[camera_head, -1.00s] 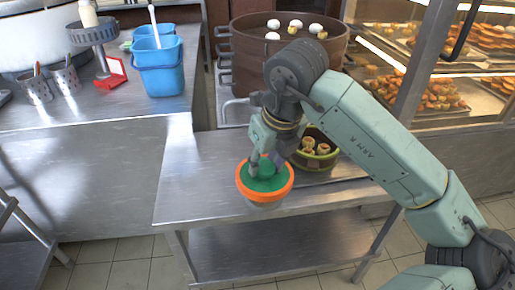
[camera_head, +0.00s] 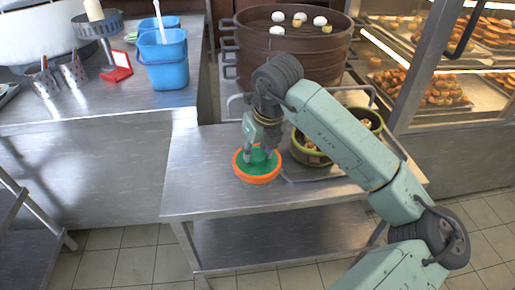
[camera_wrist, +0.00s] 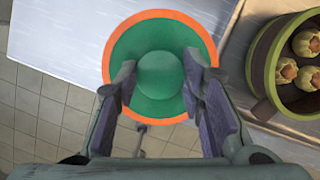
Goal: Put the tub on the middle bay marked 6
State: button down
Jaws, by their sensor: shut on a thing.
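The tub (camera_head: 257,179) is round, with an orange rim and a green top. It is over the left part of the steel table (camera_head: 205,192) in the head view; I cannot tell whether it touches the top. My gripper (camera_head: 261,152) is above it, shut on the green raised middle of the tub. In the wrist view, the two fingers of my gripper (camera_wrist: 160,88) flank the green knob of the tub (camera_wrist: 150,50). My fingers hide part of the tub's top. No bay marked 6 can be made out in these frames.
A green-rimmed basket (camera_head: 312,153) with buns stands on a tray just right of the tub; it also shows in the wrist view (camera_wrist: 265,65). A brown steamer (camera_head: 290,50) stands behind. Blue buckets (camera_head: 163,62) stand on the left counter (camera_head: 90,104). The table's left part is bare.

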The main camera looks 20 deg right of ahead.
jog(key=shift+f, duration=0.15)
jog(key=c, duration=1.1)
grip_release()
jog(key=shift+o, duration=0.2)
jog(key=shift+r, duration=0.3)
jog(key=b+v, duration=0.2)
jog(key=v, duration=0.9)
jog(key=shift+r, duration=0.4)
jog(key=shift+s+a, duration=0.1)
jog(key=shift+s, duration=0.05)
